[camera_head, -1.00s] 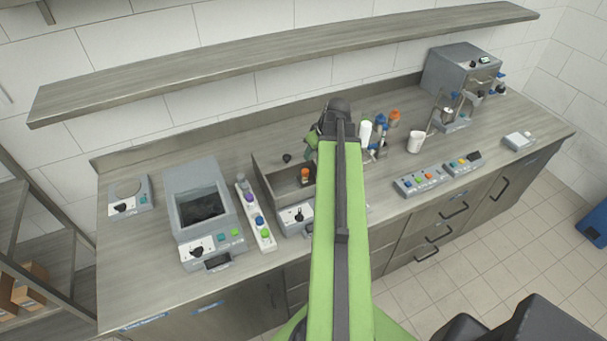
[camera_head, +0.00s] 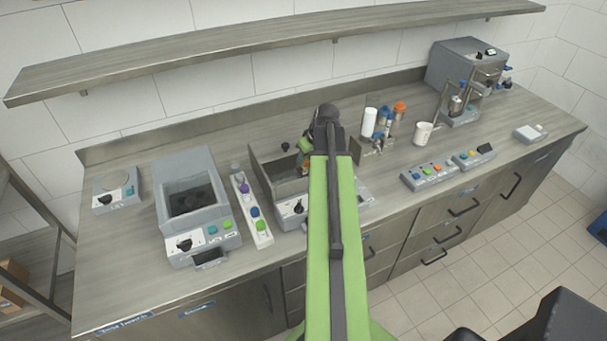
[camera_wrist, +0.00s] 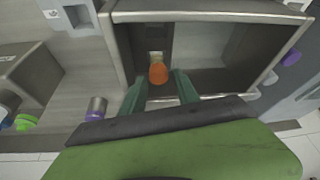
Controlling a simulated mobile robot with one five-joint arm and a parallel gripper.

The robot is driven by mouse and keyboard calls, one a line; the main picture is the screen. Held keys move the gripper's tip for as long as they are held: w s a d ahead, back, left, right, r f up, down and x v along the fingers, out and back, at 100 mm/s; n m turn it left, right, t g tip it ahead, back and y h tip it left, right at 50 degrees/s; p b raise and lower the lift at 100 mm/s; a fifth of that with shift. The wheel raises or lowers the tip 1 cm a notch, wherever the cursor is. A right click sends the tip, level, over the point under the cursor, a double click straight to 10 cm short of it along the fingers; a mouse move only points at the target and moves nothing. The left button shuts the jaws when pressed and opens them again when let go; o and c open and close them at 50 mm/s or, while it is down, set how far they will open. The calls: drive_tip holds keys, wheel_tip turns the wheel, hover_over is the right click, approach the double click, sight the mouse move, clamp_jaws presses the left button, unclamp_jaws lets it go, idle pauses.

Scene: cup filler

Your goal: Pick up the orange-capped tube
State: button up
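The orange-capped tube stands in an open grey bin (camera_head: 262,170) on the bench. In the wrist view I look down on its orange cap (camera_wrist: 158,74), inside the bin (camera_wrist: 222,92) near the wall closest to me. My gripper (camera_wrist: 159,79) is open, with one green finger on each side of the cap and a gap to both. I cannot tell how far the fingertips are above the cap. In the head view my arm hides most of the tube and gripper, and only a bit of orange (camera_head: 306,163) shows.
Left of the bin is a white rack (camera_head: 250,212) with coloured caps, then a grey machine (camera_head: 190,200). Right of my arm stand several bottles (camera_head: 385,120), a white cup (camera_head: 422,133) and button panels (camera_head: 430,174). A long shelf (camera_head: 250,45) hangs above.

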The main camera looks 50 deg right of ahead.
sight(306, 161)
drive_tip(key=b+x, duration=0.2)
drive_tip(key=x, duration=0.2)
drive_tip(key=shift+d+f+b, duration=0.1)
drive_tip(key=shift+b, duration=0.3)
drive_tip(key=shift+r, duration=0.2)
drive_tip(key=shift+s, duration=0.1)
clamp_jaws()
drive_tip(key=shift+r+p, duration=0.1)
drive_tip(key=shift+p, duration=0.2)
